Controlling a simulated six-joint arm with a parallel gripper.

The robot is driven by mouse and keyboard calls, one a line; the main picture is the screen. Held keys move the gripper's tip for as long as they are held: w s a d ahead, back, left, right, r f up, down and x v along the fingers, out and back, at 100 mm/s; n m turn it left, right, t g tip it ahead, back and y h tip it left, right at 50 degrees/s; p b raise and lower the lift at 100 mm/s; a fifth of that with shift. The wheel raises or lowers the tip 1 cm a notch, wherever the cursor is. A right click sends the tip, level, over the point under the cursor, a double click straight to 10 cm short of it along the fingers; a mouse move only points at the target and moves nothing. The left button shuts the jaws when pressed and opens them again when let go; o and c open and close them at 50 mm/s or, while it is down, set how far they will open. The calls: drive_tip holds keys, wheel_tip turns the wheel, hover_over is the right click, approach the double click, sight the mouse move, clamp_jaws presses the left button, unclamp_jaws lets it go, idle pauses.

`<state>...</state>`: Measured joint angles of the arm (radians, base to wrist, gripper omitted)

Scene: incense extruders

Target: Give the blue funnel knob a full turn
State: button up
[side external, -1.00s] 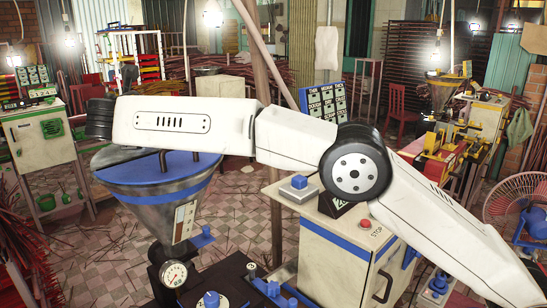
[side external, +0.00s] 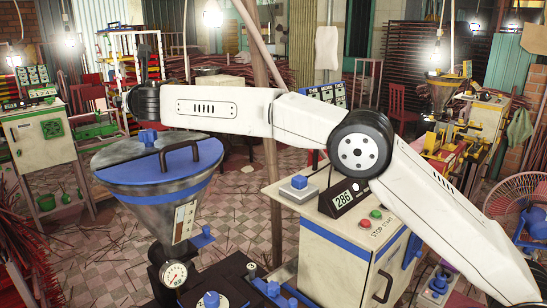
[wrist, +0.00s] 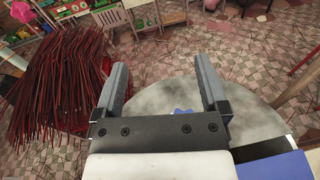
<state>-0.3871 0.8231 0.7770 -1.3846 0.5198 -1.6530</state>
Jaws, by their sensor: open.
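The blue funnel knob (side external: 148,138) stands on the top of the big metal funnel (side external: 150,205) at the left of the side view. In the wrist view the knob (wrist: 182,112) shows as a small blue star shape just beyond my gripper's palm, partly covered by it. My gripper (wrist: 162,65) is open, its two dark fingers wide apart with nothing between them. The dark end of my arm is above the knob in the side view, apart from it. My fingers cannot be made out clearly there.
A blue half lid (side external: 195,158) with a dark arched handle (side external: 180,155) covers part of the funnel top beside the knob. A pressure gauge (side external: 173,273) sits low on the funnel. A cream cabinet (side external: 345,255) with a display stands to the right. Red incense sticks (wrist: 60,75) lie heaped on the left.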

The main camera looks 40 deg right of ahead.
drive_tip(key=w+r+n+y, duration=0.1)
drive_tip(key=n+y, duration=0.1)
drive_tip(key=y, duration=0.1)
drive_tip(key=n+g+y, duration=0.8)
drive_tip(key=n+y, duration=0.2)
drive_tip(key=n, duration=0.1)
approach(154, 130)
drive_tip(key=w+a, duration=0.2)
drive_tip(key=w, duration=0.1)
drive_tip(key=shift+a+f, duration=0.2)
drive_tip(key=shift+a, duration=0.1)
drive_tip(key=shift+s+d+f+n+g, duration=0.3)
drive_tip(key=shift+s+n+g, duration=0.15)
drive_tip(key=shift+g, duration=0.15)
drive_tip(key=shift+x, duration=3.95)
drive_tip(key=shift+a+r, duration=0.1)
drive_tip(key=shift+r, duration=0.05)
drive_tip(key=shift+c, duration=0.2)
